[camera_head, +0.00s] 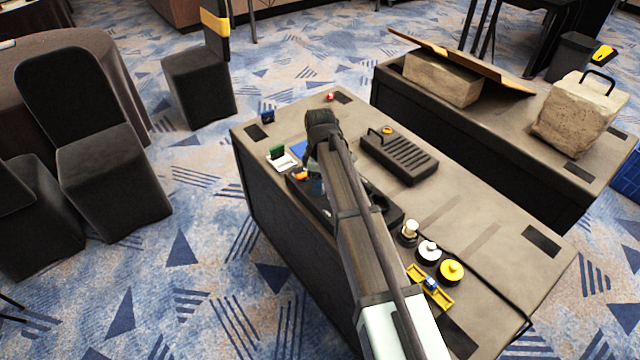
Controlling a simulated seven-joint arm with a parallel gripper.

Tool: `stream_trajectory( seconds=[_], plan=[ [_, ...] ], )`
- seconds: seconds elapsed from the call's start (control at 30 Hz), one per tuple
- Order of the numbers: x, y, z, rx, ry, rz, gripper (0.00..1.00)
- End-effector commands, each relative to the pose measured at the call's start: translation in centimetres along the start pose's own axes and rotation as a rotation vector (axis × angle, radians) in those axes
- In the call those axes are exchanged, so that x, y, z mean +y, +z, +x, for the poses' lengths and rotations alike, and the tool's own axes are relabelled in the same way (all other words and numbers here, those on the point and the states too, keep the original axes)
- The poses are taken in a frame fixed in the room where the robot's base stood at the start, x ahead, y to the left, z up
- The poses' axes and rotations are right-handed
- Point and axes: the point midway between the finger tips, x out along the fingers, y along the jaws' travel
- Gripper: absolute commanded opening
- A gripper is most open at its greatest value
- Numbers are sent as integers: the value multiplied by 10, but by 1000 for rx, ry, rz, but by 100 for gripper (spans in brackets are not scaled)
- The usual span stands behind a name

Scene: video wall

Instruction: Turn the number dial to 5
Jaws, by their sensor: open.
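I cannot tell for sure which thing is the number dial, and no digits are readable. A black panel (389,212) lies on the near table under my arm, mostly hidden, with a dark round shape on its right part. Three round knobs stand to its right: one with a pale upright top (409,232), a white one (428,251) and a yellow one (450,271). My gripper (313,168) points down over the left part of the panel, beside a small orange piece (300,175). It is open; its fingertips are mostly hidden by my arm.
Dark chairs stand left.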

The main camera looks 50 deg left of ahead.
Motion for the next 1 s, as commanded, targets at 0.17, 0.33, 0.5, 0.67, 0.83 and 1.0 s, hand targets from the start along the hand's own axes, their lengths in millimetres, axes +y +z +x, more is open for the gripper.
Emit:
stream_trajectory(
  seconds=[0.17, 0.33, 0.5, 0.67, 0.83, 1.0],
  plan=[
    [0, 0, 14, 0, 0, 0, 59],
    [0, 0, 18, 0, 0, 0, 59],
    [0, 0, 18, 0, 1, 0, 59],
    [0, 0, 18, 0, 1, 0, 48],
    [0, 0, 18, 0, 1, 0, 32],
    [0, 0, 18, 0, 1, 0, 16]
  ],
)
